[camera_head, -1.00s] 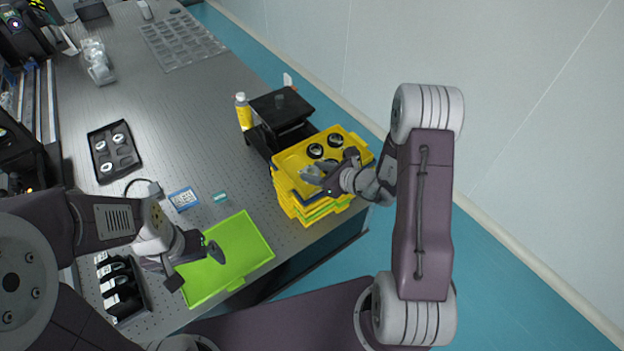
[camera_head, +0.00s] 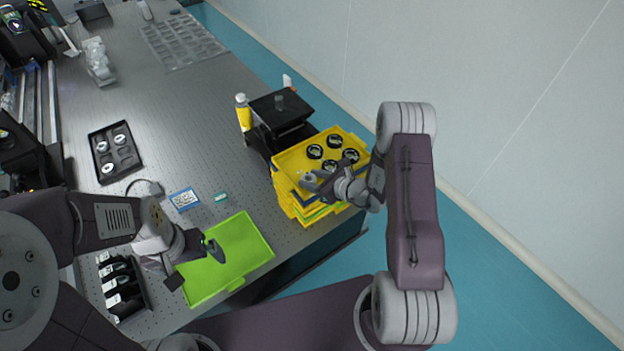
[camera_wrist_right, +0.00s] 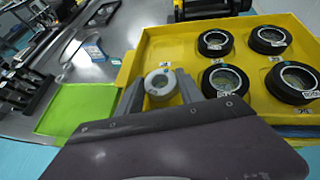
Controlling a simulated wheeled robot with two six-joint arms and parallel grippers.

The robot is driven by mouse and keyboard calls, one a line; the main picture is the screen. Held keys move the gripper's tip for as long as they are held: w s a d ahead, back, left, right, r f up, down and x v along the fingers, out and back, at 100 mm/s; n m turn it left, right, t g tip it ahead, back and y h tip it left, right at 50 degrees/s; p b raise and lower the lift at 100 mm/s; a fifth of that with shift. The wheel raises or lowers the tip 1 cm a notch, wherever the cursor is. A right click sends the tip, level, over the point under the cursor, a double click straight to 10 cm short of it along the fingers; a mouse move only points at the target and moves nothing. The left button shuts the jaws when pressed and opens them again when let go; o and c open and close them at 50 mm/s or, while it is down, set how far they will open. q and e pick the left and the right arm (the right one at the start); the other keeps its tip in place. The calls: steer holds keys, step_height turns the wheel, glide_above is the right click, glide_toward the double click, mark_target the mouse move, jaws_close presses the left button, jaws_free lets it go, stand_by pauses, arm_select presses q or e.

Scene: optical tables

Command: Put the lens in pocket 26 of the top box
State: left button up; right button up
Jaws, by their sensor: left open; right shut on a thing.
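The top box (camera_head: 290,165) is a yellow tray on a stack of yellow and green trays at the table's right edge. My right gripper (camera_head: 309,180) is over the box's near-left part. In the right wrist view its fingers are shut on a small grey ring-shaped lens (camera_wrist_right: 160,84), left of the black rings. Whether the lens touches the box floor I cannot tell. My left gripper (camera_head: 197,264) is open and empty over the green tray.
The green tray (camera_head: 245,250) lies near the table's front edge. A black stand (camera_head: 283,108) and a yellow bottle (camera_head: 243,112) are behind the box stack. A black tray with white-ringed pieces (camera_head: 102,147) is at the left. Small cards (camera_head: 184,199) lie mid-table.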

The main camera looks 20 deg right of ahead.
steer(key=shift+f, duration=0.3)
steer(key=o, duration=1.1)
steer(key=shift+s, duration=0.15)
steer(key=shift+r+p, duration=0.3)
steer(key=shift+s+d+r, duration=0.1)
steer(key=shift+d, duration=0.05)
steer(key=b+v, duration=0.2)
steer(key=v, duration=1)
steer(key=s+a+n+g+y, duration=0.1)
steer(key=s+a+n+g, duration=1)
steer(key=n, duration=0.3)
steer(key=shift+s+d+f+n+t+h+b, duration=0.15)
steer(key=shift+s+d+n+t+h+b, duration=0.3)
steer(key=shift+d+n+h, duration=1.45)
steer(key=shift+s+d+f+n+t+h+b, duration=0.2)
steer(key=shift+d+n+h+b, duration=0.35)
steer(key=shift+n, duration=2.6)
steer(key=shift+s+d+f+n+t+h+b, duration=0.25)
steer(key=shift+d+n+h+b, duration=0.7)
steer(key=shift+n, duration=1.6)
